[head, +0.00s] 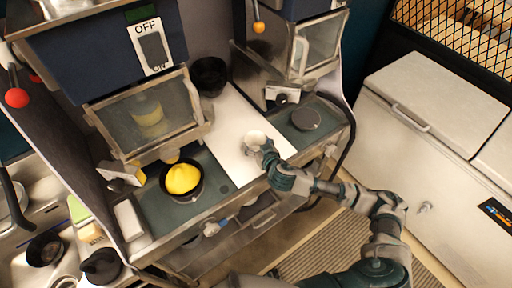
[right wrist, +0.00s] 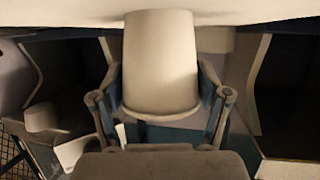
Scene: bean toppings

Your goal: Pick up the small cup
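The small cup (head: 254,138) is pale and stands on the white board between the two machines in the head view. My right gripper (head: 264,150) reaches it from the lower right. In the right wrist view the cup (right wrist: 160,62) fills the space between the two fingers of the gripper (right wrist: 160,90), one on each side. Its base end meets the pale surface at the top of that view. The fingertips lie close along the cup, but I cannot tell whether they press on it. My left gripper is not in view.
The white board (head: 228,118) lies between two machines. A black cup (head: 209,76) stands at its back. A dark bowl with a yellow heap (head: 182,179) stands under the left machine. A dark round lid (head: 306,119) lies right of the board. A white chest (head: 425,130) stands farther right.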

